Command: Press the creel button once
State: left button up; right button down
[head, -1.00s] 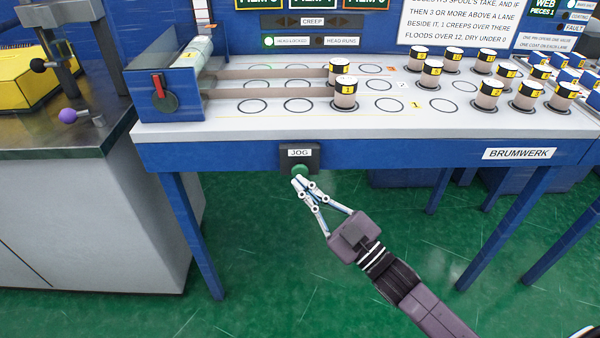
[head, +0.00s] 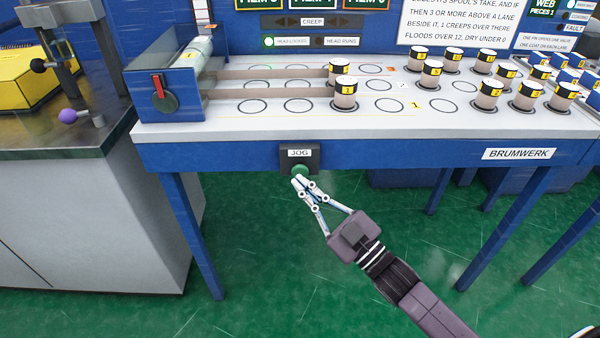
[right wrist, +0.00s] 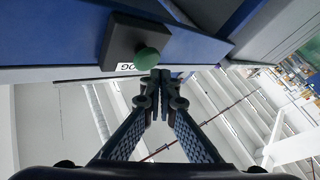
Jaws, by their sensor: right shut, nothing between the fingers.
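A round green button (head: 300,170) sits on a dark box labelled JOG (head: 299,153) on the front edge of the blue table. It also shows in the right wrist view (right wrist: 147,60). No label reading "creel" is legible. My right gripper (head: 297,181) is shut and empty, its fingertips just below and in front of the button in the head view. In the right wrist view the fingertips (right wrist: 160,76) are close beside the button; I cannot tell whether they touch it. My left gripper is not in view.
Several wrapped rolls (head: 345,95) stand on the white tabletop (head: 300,125), with a blue feed unit (head: 165,90) at its left. A grey cabinet (head: 80,200) stands left. The floor below is open.

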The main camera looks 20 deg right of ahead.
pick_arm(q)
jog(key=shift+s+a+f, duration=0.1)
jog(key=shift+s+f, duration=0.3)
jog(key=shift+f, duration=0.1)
pick_arm(e)
jog(key=shift+w, duration=0.3)
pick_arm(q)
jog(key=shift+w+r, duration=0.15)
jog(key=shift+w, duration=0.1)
pick_arm(e)
jog(key=shift+w+d, duration=0.1)
